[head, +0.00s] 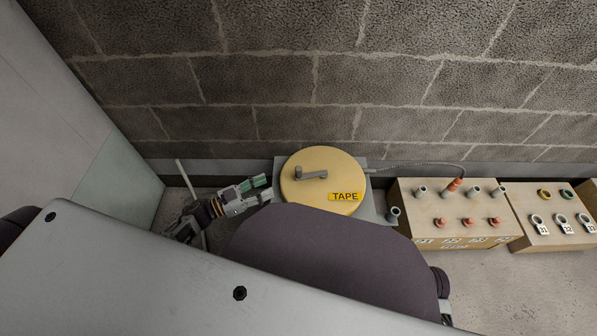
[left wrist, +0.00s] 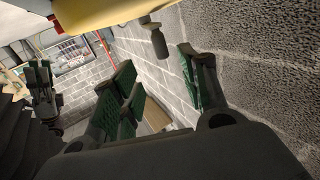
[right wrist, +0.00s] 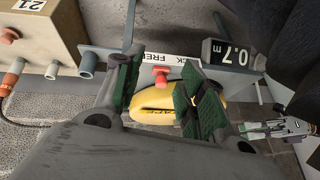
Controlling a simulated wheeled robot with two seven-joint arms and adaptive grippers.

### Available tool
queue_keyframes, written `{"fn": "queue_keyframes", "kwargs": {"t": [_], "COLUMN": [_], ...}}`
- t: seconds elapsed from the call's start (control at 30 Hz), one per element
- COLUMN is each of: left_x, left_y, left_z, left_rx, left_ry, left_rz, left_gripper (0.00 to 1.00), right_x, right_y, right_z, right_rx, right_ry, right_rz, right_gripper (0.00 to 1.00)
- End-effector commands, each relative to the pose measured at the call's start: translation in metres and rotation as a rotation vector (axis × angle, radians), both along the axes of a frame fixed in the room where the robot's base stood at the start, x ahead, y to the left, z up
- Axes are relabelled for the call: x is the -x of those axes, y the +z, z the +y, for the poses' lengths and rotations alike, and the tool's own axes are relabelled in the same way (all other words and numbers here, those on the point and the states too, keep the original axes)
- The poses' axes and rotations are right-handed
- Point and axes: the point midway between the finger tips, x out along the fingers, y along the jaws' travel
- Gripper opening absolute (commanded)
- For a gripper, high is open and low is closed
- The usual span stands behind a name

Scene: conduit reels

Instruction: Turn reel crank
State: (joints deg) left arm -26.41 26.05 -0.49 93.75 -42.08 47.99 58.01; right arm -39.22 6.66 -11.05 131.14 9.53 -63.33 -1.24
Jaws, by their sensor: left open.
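The yellow reel (head: 310,195) lies flat, with a TAPE label on its front rim. Its grey crank (head: 310,174) is on top; the handle also shows in the left wrist view (left wrist: 155,38), beyond the fingertips and apart from them. My left gripper (head: 263,189) is open and empty at the reel's left side. My right gripper (right wrist: 162,75) is open in the right wrist view. A red knob (right wrist: 160,72) shows between its green-padded fingers, with the reel behind. My body hides the right gripper in the head view; whether it touches the knob I cannot tell.
A plate under the reel bears a 0.7 m display (right wrist: 232,54) and a partly hidden FREE label. A tan box (head: 490,226) with grey pipe stubs and red caps stands right of the reel, with another box (head: 563,240) beyond. A block wall (head: 290,120) closes the back.

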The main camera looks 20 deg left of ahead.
Motion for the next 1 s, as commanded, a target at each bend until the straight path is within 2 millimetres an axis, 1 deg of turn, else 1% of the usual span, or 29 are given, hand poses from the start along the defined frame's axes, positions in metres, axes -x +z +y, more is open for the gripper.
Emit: {"fn": "queue_keyframes", "kwargs": {"t": [0.27,0.47,0.67,0.8,1.0], "left_x": [-0.001,-0.006,-0.019,-0.032,-0.050], "left_y": [0.000,-0.001,-0.001,-0.001,-0.001], "left_z": [0.000,-0.006,-0.019,-0.032,-0.051], "left_rx": [-0.001,-0.002,-0.001,-0.001,-0.001], "left_ry": [0.001,0.000,0.001,0.000,0.000], "left_rz": [-0.001,-0.002,-0.004,-0.004,-0.004], "left_gripper": [0.44,0.44,0.44,0.44,0.44], "right_x": [0.000,-0.001,-0.002,0.000,-0.001], "right_y": [0.000,-0.005,-0.016,-0.030,-0.045], "right_z": [0.000,0.001,0.003,0.006,0.009], "right_rx": [0.000,-0.007,-0.022,-0.040,-0.065], "right_ry": [0.000,-0.003,-0.010,-0.019,-0.033], "right_rz": [0.000,-0.007,-0.022,-0.034,-0.059], "right_gripper": [0.40,0.40,0.40,0.40,0.40]}}
